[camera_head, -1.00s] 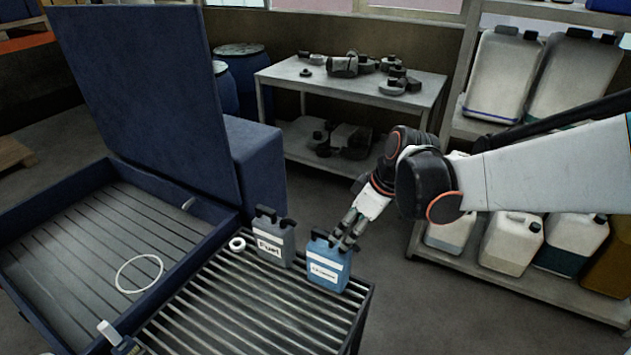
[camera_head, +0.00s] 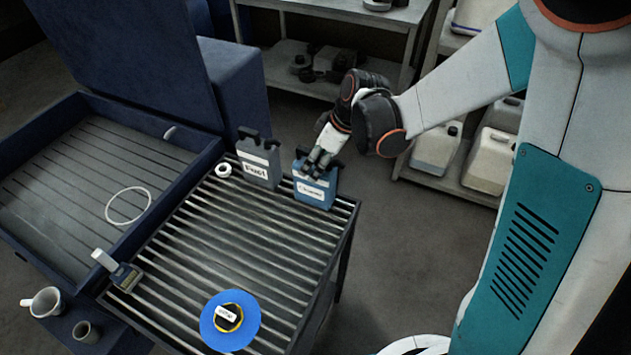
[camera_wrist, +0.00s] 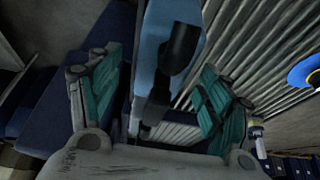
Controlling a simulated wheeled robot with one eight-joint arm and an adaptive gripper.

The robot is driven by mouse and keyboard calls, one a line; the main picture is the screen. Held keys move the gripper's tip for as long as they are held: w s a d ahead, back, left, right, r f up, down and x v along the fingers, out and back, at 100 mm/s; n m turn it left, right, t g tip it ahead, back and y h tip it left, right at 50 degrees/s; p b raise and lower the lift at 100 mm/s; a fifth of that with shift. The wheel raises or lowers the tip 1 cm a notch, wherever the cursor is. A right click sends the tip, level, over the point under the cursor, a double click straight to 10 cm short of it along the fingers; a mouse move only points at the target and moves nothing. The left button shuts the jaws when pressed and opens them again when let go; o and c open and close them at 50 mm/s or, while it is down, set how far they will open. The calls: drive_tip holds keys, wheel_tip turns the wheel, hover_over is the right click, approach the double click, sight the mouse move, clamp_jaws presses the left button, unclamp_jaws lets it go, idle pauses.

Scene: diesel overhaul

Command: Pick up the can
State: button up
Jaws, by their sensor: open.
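A blue can (camera_head: 314,195) with a white label stands upright on the slatted grate, near its far right corner. A grey can (camera_head: 259,168) labelled "Fuel" stands upright just left of it. My gripper (camera_head: 318,163) is at the top of the blue can, reaching in from the right, and covers part of its handle. In the wrist view the blue can (camera_wrist: 152,45) and its dark cap lie between the two teal finger pads of my gripper (camera_wrist: 160,95). The pads are wide apart, with gaps visible; I cannot tell whether either touches the can.
The slatted grate (camera_head: 207,225) carries a white ring (camera_head: 223,170), a small device (camera_head: 121,275) and a blue disc (camera_head: 230,320). A blue-rimmed basin (camera_head: 60,165) lies left. Mugs (camera_head: 46,302) stand at lower left. Shelves with jugs (camera_head: 437,148) are behind my arm.

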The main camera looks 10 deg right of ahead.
drive_tip(key=x, duration=0.2)
drive_tip(key=b+x, duration=0.1)
drive_tip(key=x, duration=0.1)
drive_tip(key=shift+w+a+f, duration=0.1)
drive_tip(key=shift+w+a, duration=0.1)
drive_tip(key=shift+a, duration=0.2)
drive_tip(key=c, duration=1.5)
wheel_tip(320, 180, up, 20)
drive_tip(key=p, duration=0.4)
drive_tip(key=shift+p, duration=0.3)
drive_tip(key=o, duration=0.9)
drive_tip(key=shift+s, duration=0.1)
clamp_jaws()
drive_tip(key=shift+s, duration=0.1)
